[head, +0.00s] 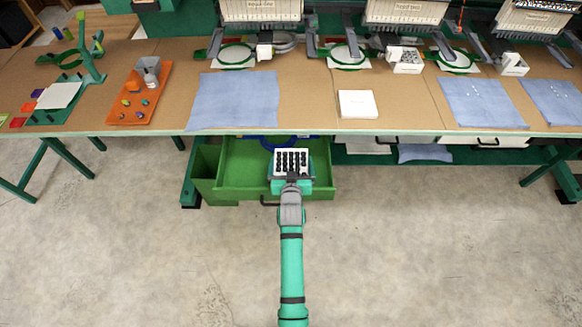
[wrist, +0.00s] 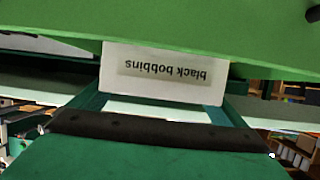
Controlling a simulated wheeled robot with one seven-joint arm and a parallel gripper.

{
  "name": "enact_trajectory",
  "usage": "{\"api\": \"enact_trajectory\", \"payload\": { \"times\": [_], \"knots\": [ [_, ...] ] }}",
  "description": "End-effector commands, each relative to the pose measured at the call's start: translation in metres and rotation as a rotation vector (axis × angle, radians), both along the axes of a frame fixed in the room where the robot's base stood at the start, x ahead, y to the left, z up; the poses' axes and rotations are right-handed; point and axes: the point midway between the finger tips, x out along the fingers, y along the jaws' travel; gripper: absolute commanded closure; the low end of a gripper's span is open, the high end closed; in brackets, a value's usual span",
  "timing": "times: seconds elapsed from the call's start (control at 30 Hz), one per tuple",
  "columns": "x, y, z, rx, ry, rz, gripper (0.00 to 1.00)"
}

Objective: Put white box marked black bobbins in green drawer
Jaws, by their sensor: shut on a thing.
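The white box (head: 291,158) holds rows of black bobbins, seen from above in the head view. In the wrist view the box (wrist: 165,72) shows its "black bobbins" label upside down. My gripper (head: 291,184) is shut on the box. The green drawer (head: 237,160) is pulled out under the table. The box appears over the right part of the drawer, and how high it is above the drawer floor is hard to tell. My gripper and the box hide part of the drawer's inside and front.
A blue round thing (head: 278,142) is at the back of the drawer, partly hidden by the box. The left part of the drawer is bare. The table edge (head: 400,132) overhangs the drawer's back. Another white box with dark contents (head: 406,60) stands on the table.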

Motion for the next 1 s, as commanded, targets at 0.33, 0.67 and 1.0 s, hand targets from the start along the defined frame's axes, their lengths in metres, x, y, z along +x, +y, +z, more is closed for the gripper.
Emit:
{"api": "enact_trajectory", "payload": {
  "times": [0.33,0.67,1.0],
  "knots": [
    [0.008,0.001,-0.032,0.0,0.0,0.001,0.42],
    [0.008,0.001,-0.039,0.0,-0.003,0.0,0.42],
    [0.008,0.001,-0.045,0.0,-0.003,0.0,0.42]
  ]
}}
